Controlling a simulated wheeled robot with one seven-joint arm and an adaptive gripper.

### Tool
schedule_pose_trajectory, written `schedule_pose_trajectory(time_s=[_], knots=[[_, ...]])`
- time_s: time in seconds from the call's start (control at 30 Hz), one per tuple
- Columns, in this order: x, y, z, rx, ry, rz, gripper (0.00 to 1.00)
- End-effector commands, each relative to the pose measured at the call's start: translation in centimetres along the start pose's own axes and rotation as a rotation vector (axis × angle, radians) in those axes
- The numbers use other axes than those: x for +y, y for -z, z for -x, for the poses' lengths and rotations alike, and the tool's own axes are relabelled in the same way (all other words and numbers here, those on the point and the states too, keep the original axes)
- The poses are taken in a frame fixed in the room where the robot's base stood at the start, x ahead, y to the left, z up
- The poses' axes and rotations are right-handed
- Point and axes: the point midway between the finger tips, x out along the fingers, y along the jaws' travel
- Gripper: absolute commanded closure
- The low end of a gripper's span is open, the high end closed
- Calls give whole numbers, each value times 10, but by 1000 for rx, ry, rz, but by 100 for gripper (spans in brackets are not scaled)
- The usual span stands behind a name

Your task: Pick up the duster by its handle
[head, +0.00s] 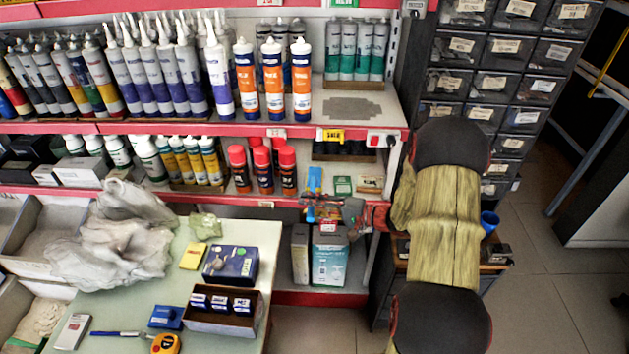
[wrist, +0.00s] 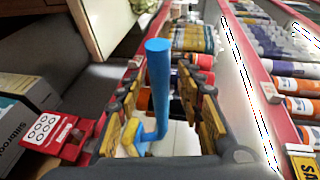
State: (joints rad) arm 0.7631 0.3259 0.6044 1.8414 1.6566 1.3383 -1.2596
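The duster's blue handle (wrist: 159,90) rises in the middle of the wrist view, with a bent blue part at its lower end. In the head view a small piece of the blue handle (head: 315,179) shows at the front of the shelf. My gripper (wrist: 160,75) is open, with its yellow-padded fingers on either side of the handle and gaps visible beside it. In the head view my gripper (head: 322,208) is small and partly hides the duster.
Red-capped spray cans (head: 263,170) stand on the shelf left of my gripper, with boxes (head: 330,257) below. A red box (wrist: 58,136) is left of my fingers in the wrist view. A table (head: 255,232) with small goods stands at the left, drawers (head: 490,50) at the right.

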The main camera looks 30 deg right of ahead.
Motion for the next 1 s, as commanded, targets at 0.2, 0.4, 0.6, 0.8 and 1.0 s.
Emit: schedule_pose_trajectory(time_s=[0.2,0.4,0.6,0.8,1.0], knots=[[0,0,0,0,0,0,75],[0,0,0,0,0,0,87],[0,0,0,0,0,0,98],[0,0,0,0,0,-1,100],[1,0,0,0,-1,-1,100]])
